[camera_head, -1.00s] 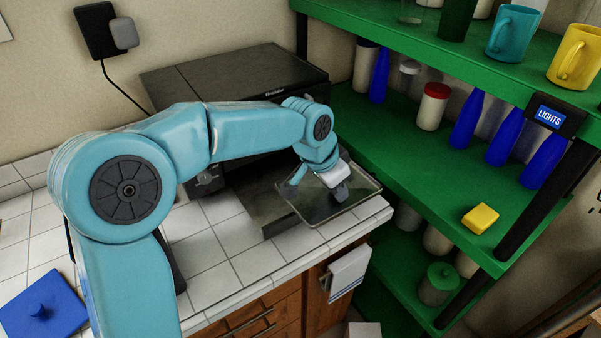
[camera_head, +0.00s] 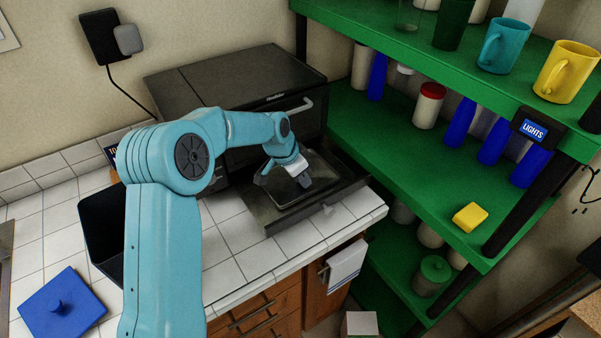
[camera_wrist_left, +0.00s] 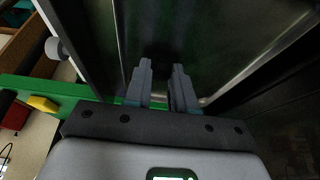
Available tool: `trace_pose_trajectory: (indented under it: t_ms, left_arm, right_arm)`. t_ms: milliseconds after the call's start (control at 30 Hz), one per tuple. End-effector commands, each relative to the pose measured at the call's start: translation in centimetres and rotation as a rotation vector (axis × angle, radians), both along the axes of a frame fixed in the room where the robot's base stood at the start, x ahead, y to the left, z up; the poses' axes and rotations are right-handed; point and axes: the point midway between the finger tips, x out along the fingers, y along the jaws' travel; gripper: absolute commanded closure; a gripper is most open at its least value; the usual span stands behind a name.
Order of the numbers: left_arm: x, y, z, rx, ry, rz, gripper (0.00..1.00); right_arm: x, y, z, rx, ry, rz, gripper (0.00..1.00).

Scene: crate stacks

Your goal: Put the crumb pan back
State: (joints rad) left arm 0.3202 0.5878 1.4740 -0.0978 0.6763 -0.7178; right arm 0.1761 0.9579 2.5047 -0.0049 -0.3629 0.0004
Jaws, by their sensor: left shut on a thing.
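The crumb pan (camera_head: 322,168) is a thin dark tray with a pale rim. In the head view it lies over the lowered, dark front panel (camera_head: 262,212) of the black oven (camera_head: 225,80), its back edge close to the oven's opening. My left gripper (camera_head: 306,182) is shut on the pan's near part and covers some of it. In the left wrist view the two fingers (camera_wrist_left: 162,80) are close together against the pan (camera_wrist_left: 215,35). Whether the pan rests on the panel or hovers just above it I cannot tell. My right gripper is not in view.
A green shelf rack (camera_head: 400,150) with bottles, jars and mugs stands close on the right. White tiled counter (camera_head: 235,260) is bare in front. A black bin (camera_head: 97,235) and a blue lid (camera_head: 62,308) are at the left. A towel (camera_head: 345,265) hangs below the counter edge.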

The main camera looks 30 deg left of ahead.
Motion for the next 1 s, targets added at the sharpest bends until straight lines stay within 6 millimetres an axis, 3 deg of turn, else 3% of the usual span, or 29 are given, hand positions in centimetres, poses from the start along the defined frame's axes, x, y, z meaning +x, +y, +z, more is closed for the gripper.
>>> trace_pose_trajectory:
  t_ms: [33, 433, 467, 500, 533, 833, 1000]
  left_arm:
    - [0.1, 0.2, 0.1, 0.0, 0.001, 0.001, 1.0]
    - [0.2, 0.3, -0.9, 0.001, -0.003, 0.0, 1.0]
    - [0.2, 0.3, -0.8, 0.0, -0.001, 0.0, 0.69]
    - [0.2, 0.3, -0.7, 0.001, -0.001, -0.001, 0.56]
    - [0.2, 0.3, -0.7, 0.0, -0.001, 0.0, 0.5]
    - [0.2, 0.3, -0.5, 0.0, -0.001, 0.0, 0.5]
    - [-0.4, 0.6, 1.3, 0.002, -0.006, 0.002, 0.5]
  right_arm:
    - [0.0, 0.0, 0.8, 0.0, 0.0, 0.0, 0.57]
    - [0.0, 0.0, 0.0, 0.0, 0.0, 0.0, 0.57]
    - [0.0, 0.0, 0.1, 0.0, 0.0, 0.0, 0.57]
    - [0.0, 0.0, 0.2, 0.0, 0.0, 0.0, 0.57]
    - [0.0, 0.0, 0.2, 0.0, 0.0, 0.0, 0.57]
    - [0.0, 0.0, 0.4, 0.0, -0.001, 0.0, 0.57]
    - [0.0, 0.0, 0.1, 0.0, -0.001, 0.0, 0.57]
